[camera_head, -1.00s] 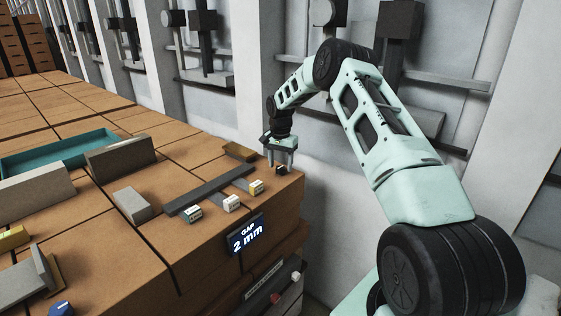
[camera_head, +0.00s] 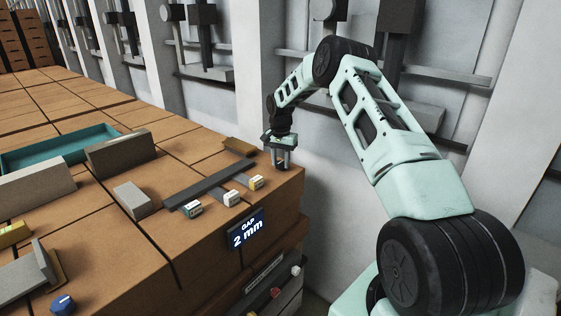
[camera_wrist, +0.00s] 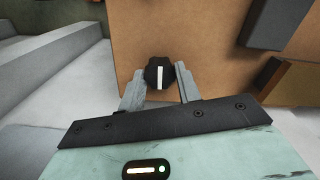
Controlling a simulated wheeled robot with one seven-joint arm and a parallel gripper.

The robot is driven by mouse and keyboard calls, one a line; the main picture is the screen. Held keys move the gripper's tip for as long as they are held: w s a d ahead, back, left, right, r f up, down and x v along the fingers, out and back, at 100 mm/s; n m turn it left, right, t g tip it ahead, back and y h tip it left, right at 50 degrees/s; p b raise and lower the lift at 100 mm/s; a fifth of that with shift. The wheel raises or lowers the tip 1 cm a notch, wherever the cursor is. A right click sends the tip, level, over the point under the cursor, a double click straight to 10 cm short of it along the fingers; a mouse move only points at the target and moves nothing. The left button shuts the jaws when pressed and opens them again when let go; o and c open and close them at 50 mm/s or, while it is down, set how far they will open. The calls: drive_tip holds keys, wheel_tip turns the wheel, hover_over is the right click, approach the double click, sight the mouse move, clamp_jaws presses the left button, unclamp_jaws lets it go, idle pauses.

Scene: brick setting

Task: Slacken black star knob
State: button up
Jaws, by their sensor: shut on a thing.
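The black star knob (camera_wrist: 160,75) shows in the wrist view, with a white stripe across its top running nearly upright in the picture. My gripper (camera_wrist: 160,80) has one finger on each side of the knob and is shut on it. In the head view my gripper (camera_head: 281,163) points down at the right end of the brown block surface (camera_head: 180,185).
A teal tray (camera_head: 60,152) and grey blocks (camera_head: 131,199) stand farther left. A blue knob (camera_head: 62,304) is at lower left.

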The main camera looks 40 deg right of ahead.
drive_tip(key=n+b, duration=0.2)
drive_tip(key=n, duration=0.2)
drive_tip(key=shift+n, duration=0.3)
drive_tip(key=n+b, duration=0.1)
drive_tip(key=n, duration=0.3)
drive_tip(key=shift+b, duration=0.4)
drive_tip(key=n, duration=0.5)
drive_tip(key=shift+r+b, duration=0.1)
drive_tip(key=shift+b, duration=0.25)
drive_tip(key=n, duration=0.4)
drive_tip(key=shift+n, duration=0.3)
drive_tip(key=n, duration=0.8)
drive_tip(key=shift+r, duration=0.1)
drive_tip(key=n, duration=0.4)
drive_tip(key=shift+n+p, duration=0.3)
drive_tip(key=shift+n, duration=1.8)
